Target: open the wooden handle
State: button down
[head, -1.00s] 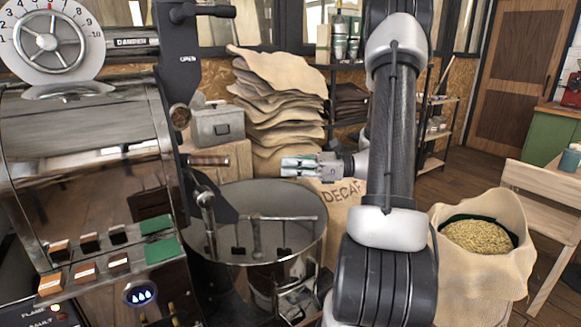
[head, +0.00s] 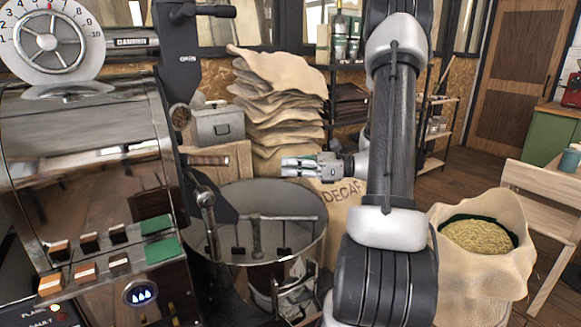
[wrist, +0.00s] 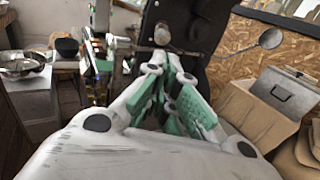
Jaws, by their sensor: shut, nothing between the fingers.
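The wooden handle (head: 208,160) is a short brown grip sticking out to the right from the dark front plate of the roaster, above the round cooling bin. My gripper (head: 285,167) points left toward it in the head view, a little lower and clearly apart, with a gap between. My gripper's green-padded fingers (wrist: 171,68) converge in the wrist view, shut and empty. Past the fingertips a round knob-like end (wrist: 162,34) shows on the dark plate; I cannot tell whether it is the wooden handle.
The metal cooling bin (head: 318,243) stands below my gripper. Stacked sacks (head: 275,95) and a grey box (head: 218,127) are behind. A dark lever (head: 205,11) sticks out at the top of the plate. An open sack of beans (head: 440,265) stands at right.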

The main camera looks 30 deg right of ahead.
aim_at(215, 160)
dwell(0.3)
jog(key=c, duration=1.9)
grip_release()
jog(key=shift+a, duration=0.2)
jog(key=o, duration=0.8)
jog(key=w+a, duration=0.1)
jog(key=a, duration=0.2)
jog(key=w+a+r+g, duration=0.1)
jog(key=a, duration=0.2)
jog(key=w+a+n+g+y, duration=0.1)
jog(key=a, duration=0.1)
jog(key=shift+a+r, duration=0.2)
jog(key=shift+a, duration=0.2)
jog(key=w+m, duration=0.1)
jog(key=w+a+m+t, duration=0.1)
jog(key=w+m, duration=0.1)
jog(key=shift+w+a+r+t+h, duration=0.2)
jog(key=shift+w+a+t+h, duration=0.1)
jog(key=shift+a+h, duration=0.1)
jog(key=shift+m, duration=0.5)
jog(key=x, duration=0.7)
jog(key=shift+w+a+f, duration=0.1)
jog(key=shift+w+a, duration=0.1)
jog(key=shift+w, duration=0.2)
